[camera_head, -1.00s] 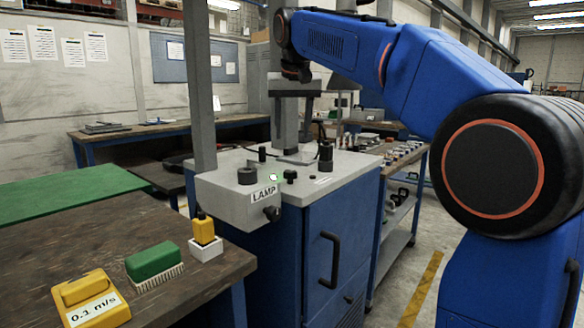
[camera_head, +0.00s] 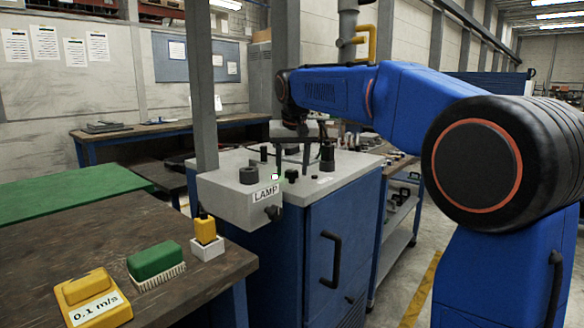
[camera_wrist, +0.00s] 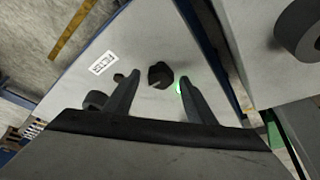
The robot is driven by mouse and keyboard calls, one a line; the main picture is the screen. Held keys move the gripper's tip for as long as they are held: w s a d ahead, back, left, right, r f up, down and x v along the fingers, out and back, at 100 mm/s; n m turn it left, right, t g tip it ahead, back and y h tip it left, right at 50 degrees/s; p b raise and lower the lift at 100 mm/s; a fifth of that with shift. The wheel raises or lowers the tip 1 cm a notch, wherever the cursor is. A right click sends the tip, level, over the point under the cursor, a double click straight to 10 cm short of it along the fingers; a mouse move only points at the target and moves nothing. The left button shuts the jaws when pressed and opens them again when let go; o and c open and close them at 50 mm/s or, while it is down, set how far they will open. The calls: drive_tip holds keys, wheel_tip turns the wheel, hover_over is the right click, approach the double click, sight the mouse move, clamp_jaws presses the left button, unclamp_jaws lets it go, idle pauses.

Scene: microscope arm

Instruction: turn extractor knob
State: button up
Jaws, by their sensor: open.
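A small black knob (camera_head: 291,175) stands on the grey top of the blue cabinet, beside a lit green light (camera_head: 274,176). The same knob shows in the wrist view (camera_wrist: 160,75), with the green light (camera_wrist: 180,87) close to its right. I cannot read a label that names it as the extractor knob. My gripper (camera_head: 292,165) points down over the cabinet top, above this knob. In the wrist view its open fingers (camera_wrist: 159,80) appear on either side of the knob, with nothing held. I cannot tell whether they touch it.
The LAMP box (camera_head: 235,203) with a front knob (camera_head: 272,213) stands at the cabinet's left. Tall black posts (camera_head: 327,154) and a short cylinder (camera_head: 249,175) rise nearby. A white label (camera_wrist: 103,62) lies left of the knob. A wooden bench (camera_head: 165,235) is front left.

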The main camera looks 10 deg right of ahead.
drive_tip(key=c, duration=1)
drive_tip(key=shift+c, duration=0.2)
drive_tip(key=n, duration=0.1)
drive_tip(key=n+y, duration=0.1)
drive_tip(key=n, duration=0.2)
drive_tip(key=shift+d+n+y, duration=0.25)
drive_tip(key=shift+n+y, duration=0.15)
drive_tip(key=n, duration=0.2)
drive_tip(key=n+y, duration=0.1)
drive_tip(key=n, duration=0.1)
drive_tip(key=shift+w+d+g+y, duration=0.1)
drive_tip(key=shift+w+g+y, duration=0.05)
drive_tip(key=shift+g+y, duration=0.2)
drive_tip(key=n+g+y, duration=0.1)
drive_tip(key=n, duration=0.4)
drive_tip(key=shift+w+d, duration=0.1)
drive_tip(key=shift+w+n+g+y, duration=0.15)
drive_tip(key=shift+n+g, duration=0.35)
drive_tip(key=shift+n, duration=0.5)
drive_tip(key=shift+s+n+g+y, duration=0.15)
drive_tip(key=shift+n+g, duration=0.3)
drive_tip(key=shift+n, duration=0.55)
drive_tip(key=shift+w, duration=0.1)
